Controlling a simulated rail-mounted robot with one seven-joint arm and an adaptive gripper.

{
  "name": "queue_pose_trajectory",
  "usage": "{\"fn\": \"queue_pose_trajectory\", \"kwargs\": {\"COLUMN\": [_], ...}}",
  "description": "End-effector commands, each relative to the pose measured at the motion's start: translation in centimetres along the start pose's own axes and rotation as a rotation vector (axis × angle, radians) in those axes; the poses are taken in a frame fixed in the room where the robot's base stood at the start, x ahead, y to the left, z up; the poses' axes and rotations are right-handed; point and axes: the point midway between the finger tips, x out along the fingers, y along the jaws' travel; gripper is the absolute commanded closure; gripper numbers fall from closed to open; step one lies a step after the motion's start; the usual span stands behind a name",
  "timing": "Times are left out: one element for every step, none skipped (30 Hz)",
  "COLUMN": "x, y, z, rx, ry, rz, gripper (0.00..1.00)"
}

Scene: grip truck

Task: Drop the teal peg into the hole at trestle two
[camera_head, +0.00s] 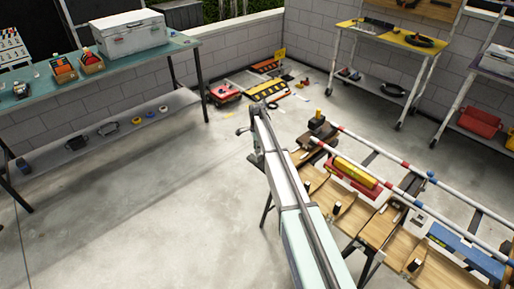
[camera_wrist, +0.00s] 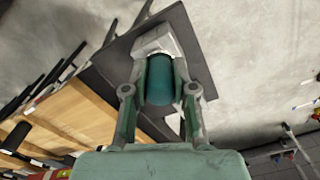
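In the wrist view a teal peg (camera_wrist: 160,82) sits between the two fingers of my gripper (camera_wrist: 162,92), which appear closed against its sides. A pale grey block shape shows just beyond the peg; I cannot tell what it belongs to. A dark flat plate (camera_wrist: 105,78) lies below, and wooden boards (camera_wrist: 75,118) are to the left. In the head view, wooden-topped trestles (camera_head: 375,225) stand at the right. I cannot tell which is trestle two, and no hole shows clearly.
Red-and-white striped poles (camera_head: 375,148) run above the trestles, near a yellow block (camera_head: 356,172) and a blue item (camera_head: 465,250). A teal-topped bench (camera_head: 105,68) with a white case (camera_head: 130,33) stands at the left. The concrete floor (camera_head: 130,210) at lower left is clear.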

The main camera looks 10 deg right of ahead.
Motion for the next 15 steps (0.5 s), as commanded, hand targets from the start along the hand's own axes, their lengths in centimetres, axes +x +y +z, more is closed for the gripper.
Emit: {"fn": "queue_pose_trajectory", "kwargs": {"x": [0.03, 0.03, 0.03, 0.03, 0.04, 0.04, 0.04, 0.04, 0.04, 0.04, 0.04, 0.04, 0.04, 0.05, 0.05], "y": [0.01, 0.01, 0.01, 0.01, 0.01, 0.01, 0.01, 0.01, 0.01, 0.01, 0.01, 0.01, 0.01, 0.01, 0.01], "z": [0.0, 0.0, 0.0, 0.0, 0.0, 0.0, 0.0, 0.0, 0.0, 0.0, 0.0, 0.0, 0.0, 0.0, 0.0], "rx": [0.0, 0.0, 0.0, 0.0, 0.0, 0.0, 0.0, 0.0, 0.0, 0.0, 0.0, 0.0, 0.0, 0.0, 0.0], "ry": [0.0, 0.0, 0.0, 0.0, 0.0, 0.0, 0.0, 0.0, 0.0, 0.0, 0.0, 0.0, 0.0, 0.0, 0.0], "rz": [0.0, 0.0, 0.0, 0.0, 0.0, 0.0, 0.0, 0.0, 0.0, 0.0, 0.0, 0.0, 0.0, 0.0, 0.0], "gripper": [1.0, 0.81, 0.95, 0.99, 0.99, 0.99, 0.99, 0.99, 0.99, 0.99, 0.99, 0.99, 0.99, 0.99, 0.99]}}
